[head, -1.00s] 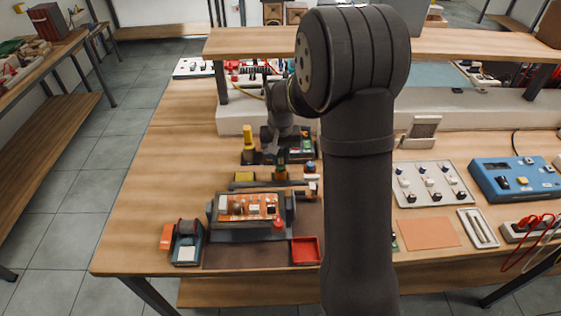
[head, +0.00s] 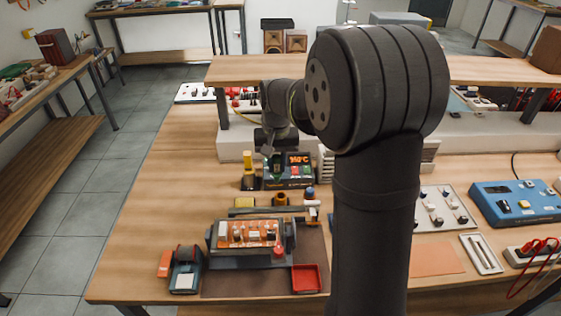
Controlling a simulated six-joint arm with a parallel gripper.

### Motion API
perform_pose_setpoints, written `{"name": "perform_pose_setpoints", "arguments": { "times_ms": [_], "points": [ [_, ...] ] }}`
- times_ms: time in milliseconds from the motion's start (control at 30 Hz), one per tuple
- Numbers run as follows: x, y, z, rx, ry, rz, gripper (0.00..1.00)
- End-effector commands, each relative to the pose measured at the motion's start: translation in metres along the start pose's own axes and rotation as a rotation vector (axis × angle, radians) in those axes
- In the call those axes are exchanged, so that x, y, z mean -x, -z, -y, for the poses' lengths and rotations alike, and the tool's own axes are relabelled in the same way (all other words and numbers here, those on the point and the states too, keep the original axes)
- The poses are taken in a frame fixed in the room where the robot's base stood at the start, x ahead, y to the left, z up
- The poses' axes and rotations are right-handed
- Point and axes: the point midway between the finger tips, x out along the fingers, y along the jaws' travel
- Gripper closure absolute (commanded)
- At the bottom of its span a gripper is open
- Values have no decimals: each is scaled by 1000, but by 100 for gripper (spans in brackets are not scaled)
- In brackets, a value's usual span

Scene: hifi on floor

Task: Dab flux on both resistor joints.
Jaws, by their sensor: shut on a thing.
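An orange circuit board (head: 262,241) sits in a dark holder (head: 247,262) on the brown mat, with several small parts on it. Its resistor joints are too small to make out. The applicator's tip is not clear.
The soldering station (head: 298,160) shows "360°C" behind the pot. A yellow-handled tool (head: 249,165) stands upright to its left. A solder spool (head: 187,255) and a red tray (head: 307,279) flank the board holder.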

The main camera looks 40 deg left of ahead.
Motion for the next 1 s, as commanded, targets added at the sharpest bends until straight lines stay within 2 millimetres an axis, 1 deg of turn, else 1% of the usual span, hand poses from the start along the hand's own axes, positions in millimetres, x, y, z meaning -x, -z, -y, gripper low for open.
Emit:
{"name": "perform_pose_setpoints", "arguments": {
  "times_ms": [33,167,200,300,400,500,667,1000],
  "points": [
    [5,-11,10,6,1,-3,99],
    [16,-48,35,9,1,-3,99],
    [19,-60,42,9,1,-3,99],
    [25,-88,56,7,1,-3,99],
    [28,-112,66,6,1,-2,99],
    [30,-127,71,4,1,-1,99],
    [27,-136,74,1,0,0,99],
    [-3,-136,73,1,-1,2,99]
  ]
}}
